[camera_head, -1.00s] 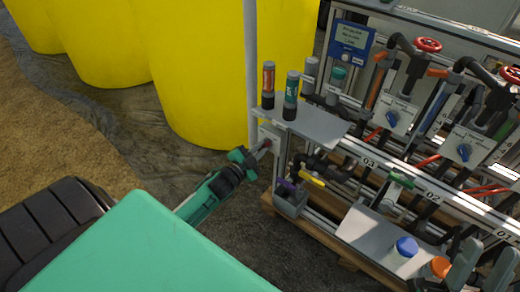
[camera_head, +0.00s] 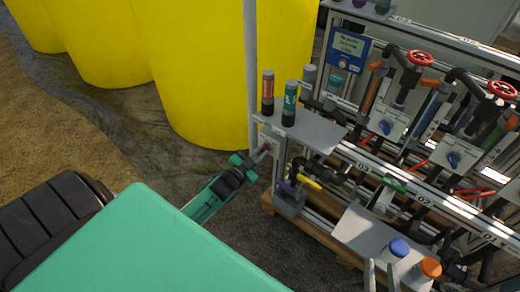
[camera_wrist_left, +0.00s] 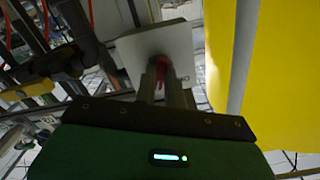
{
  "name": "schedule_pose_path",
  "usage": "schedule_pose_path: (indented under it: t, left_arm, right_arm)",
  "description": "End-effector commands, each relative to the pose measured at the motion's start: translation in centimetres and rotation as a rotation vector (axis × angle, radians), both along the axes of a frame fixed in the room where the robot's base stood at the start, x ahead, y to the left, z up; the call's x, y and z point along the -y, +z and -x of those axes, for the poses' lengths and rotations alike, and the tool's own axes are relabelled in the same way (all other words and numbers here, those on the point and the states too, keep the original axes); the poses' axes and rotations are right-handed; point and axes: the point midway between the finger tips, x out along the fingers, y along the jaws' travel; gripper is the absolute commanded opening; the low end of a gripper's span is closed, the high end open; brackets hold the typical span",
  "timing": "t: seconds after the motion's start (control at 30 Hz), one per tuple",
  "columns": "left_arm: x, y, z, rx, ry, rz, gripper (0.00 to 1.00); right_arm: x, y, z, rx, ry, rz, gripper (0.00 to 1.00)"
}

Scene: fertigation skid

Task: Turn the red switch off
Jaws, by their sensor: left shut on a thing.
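The red switch (camera_wrist_left: 160,68) sits on a pale square plate (camera_wrist_left: 158,48) at the near end post of the skid. In the wrist view the two fingers of my left gripper (camera_wrist_left: 163,82) are closed on the red switch from both sides and hide part of it. In the head view my left gripper (camera_head: 262,151) reaches the plate from the left, and the switch shows only as a small red spot at the fingertips. My right gripper (camera_head: 382,272) shows at the bottom edge, with its two grey fingers apart and nothing seen between them.
A small shelf (camera_head: 316,133) with two upright bottles stands just above the switch. A lower shelf holds a blue-capped (camera_head: 399,248) and an orange-capped bottle (camera_head: 429,269), close to my right gripper. Yellow tanks (camera_head: 205,75) stand behind. Pipes and red handwheels (camera_head: 419,58) fill the right.

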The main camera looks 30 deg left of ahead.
Motion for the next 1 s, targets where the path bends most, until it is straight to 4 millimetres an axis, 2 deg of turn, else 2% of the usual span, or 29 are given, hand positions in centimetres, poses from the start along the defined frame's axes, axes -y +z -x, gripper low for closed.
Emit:
schedule_pose_path:
  t: [0.1,0.47,0.8,1.0]
  left_arm:
    - [0.0,0.2,0.0,-0.009,0.0,0.076,0.0]
    - [0.1,0.2,0.0,-0.029,0.0,0.327,0.0]
    - [0.1,0.1,0.1,-0.053,0.0,0.632,0.0]
    - [0.1,0.1,0.0,-0.067,0.0,0.817,0.0]
  right_arm:
    - [-0.8,-3.3,2.5,-0.192,0.044,0.046,0.36]
    - [3.1,-3.9,2.5,-0.465,0.019,0.219,0.36]
    - [7.3,-3.8,4.5,-0.727,-0.022,0.346,0.36]
    - [9.1,-3.5,5.6,-0.835,-0.042,0.389,0.36]
